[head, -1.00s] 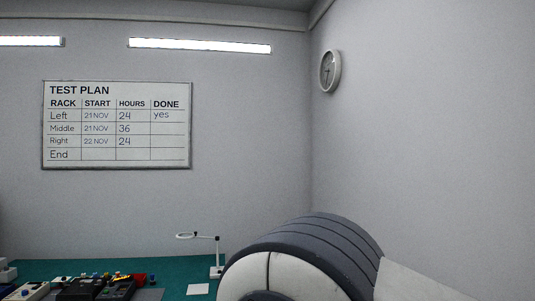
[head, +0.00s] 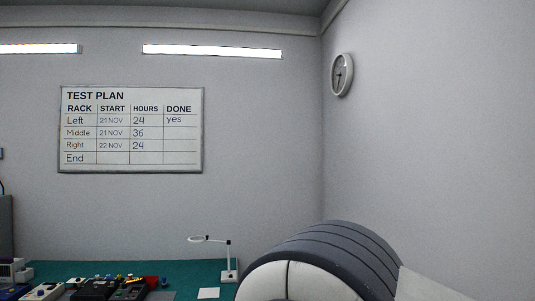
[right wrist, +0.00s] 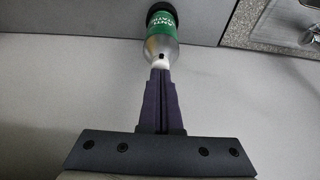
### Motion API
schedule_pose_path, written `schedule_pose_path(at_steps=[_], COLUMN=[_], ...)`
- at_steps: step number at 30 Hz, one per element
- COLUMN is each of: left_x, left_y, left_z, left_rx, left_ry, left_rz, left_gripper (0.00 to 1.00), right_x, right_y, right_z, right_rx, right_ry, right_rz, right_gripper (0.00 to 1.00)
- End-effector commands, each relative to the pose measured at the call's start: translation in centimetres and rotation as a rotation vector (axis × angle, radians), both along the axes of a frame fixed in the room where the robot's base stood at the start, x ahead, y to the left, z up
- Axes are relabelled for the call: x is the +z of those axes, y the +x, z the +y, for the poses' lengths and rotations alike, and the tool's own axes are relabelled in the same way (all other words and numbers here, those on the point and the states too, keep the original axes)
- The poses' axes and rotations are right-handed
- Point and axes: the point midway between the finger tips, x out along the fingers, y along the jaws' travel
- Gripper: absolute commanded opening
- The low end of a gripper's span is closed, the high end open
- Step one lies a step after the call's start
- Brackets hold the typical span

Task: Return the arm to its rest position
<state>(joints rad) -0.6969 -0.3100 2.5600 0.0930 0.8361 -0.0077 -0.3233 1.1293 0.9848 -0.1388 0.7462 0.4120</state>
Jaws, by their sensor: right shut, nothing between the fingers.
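My right gripper (right wrist: 160,72) is in the right wrist view, its two dark fingers pressed together with nothing between them. Just past the fingertips is a can (right wrist: 163,38) with a green label, a silver shoulder and a dark end. I cannot tell whether the fingertips touch it or only overlap it in the picture. Part of my right arm fills the lower right of the head view; its gripper is out of that view. My left gripper shows in neither view.
In the head view a green-topped bench (head: 185,268) carries a white magnifier lamp (head: 228,262), dark devices (head: 95,289) and a white card (head: 208,293). A whiteboard test plan (head: 131,130) and a clock (head: 342,75) hang on the walls. The right wrist view shows a grey surface (right wrist: 60,85).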

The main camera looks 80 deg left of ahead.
Motion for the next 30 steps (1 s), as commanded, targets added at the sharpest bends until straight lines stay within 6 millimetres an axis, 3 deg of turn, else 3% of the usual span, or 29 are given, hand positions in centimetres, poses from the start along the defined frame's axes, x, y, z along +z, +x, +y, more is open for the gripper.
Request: schedule_pose_path(at_steps=[30], left_x=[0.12], left_y=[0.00], left_z=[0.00], left_rx=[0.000], left_ry=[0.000], left_rz=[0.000], left_gripper=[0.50], right_x=[0.80], right_y=[-0.03], right_z=[-0.01], right_rx=[0.000], right_ry=[0.000], right_rz=[0.001], right_gripper=[0.00])
